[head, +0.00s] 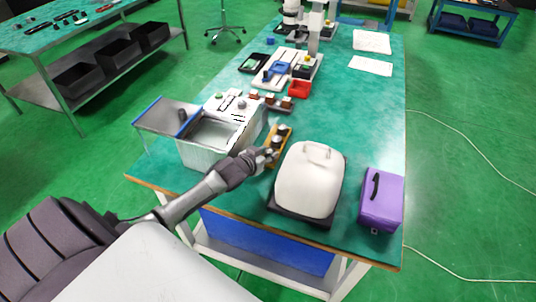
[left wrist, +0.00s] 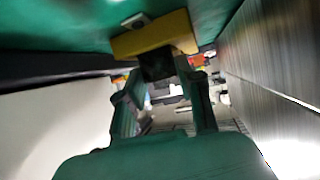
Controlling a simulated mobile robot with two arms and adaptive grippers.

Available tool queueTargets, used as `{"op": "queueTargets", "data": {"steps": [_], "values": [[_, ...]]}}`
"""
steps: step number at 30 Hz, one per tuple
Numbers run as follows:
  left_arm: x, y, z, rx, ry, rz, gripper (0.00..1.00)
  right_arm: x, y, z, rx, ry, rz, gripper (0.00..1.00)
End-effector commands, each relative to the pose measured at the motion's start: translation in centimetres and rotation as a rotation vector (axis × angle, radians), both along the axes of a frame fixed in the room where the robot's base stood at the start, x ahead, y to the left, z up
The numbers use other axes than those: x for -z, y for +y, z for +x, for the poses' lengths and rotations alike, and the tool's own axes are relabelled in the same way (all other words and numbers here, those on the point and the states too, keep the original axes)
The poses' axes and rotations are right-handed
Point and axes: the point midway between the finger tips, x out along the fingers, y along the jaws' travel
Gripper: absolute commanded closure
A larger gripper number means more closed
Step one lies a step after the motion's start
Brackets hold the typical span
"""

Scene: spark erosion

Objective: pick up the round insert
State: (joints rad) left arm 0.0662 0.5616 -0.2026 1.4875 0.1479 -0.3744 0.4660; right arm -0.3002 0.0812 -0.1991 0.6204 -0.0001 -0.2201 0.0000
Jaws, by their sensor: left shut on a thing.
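A yellow holder (head: 286,133) stands on the green table between the grey machine and the white-covered device, with small dark and grey pieces on it. My left gripper (head: 270,154) is at the holder's near end. In the left wrist view the gripper (left wrist: 164,88) is shut on a dark piece, the round insert (left wrist: 157,64), right at the edge of the yellow holder (left wrist: 155,36). I cannot tell whether the insert still touches the holder. A small grey piece (left wrist: 136,20) shows at the holder's other side. My right gripper is out of view.
The grey machine with an open basin (head: 212,133) stands just left of my gripper. The white-covered device (head: 309,180) stands close on its right, with a purple case (head: 381,200) beyond. A red bin (head: 299,88) and a microscope (head: 314,35) are farther back.

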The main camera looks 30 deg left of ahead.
Motion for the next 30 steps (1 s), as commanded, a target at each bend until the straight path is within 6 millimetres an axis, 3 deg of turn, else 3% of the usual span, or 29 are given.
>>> {"op": "queueTargets", "data": {"steps": [5, 9, 21, 30], "values": [[-1.8, 0.1, 0.1, 0.001, -0.008, 0.002, 1.00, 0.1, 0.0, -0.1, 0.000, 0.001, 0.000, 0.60], [-4.5, 0.0, 0.1, 0.003, -0.010, 0.004, 1.00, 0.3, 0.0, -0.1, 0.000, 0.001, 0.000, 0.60], [-9.1, -3.4, -7.9, 0.003, -0.005, -0.001, 1.00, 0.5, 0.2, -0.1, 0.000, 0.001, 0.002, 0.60], [-10.9, -4.5, -10.5, 0.001, -0.004, 0.000, 1.00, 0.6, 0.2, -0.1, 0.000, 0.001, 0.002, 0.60]]}}
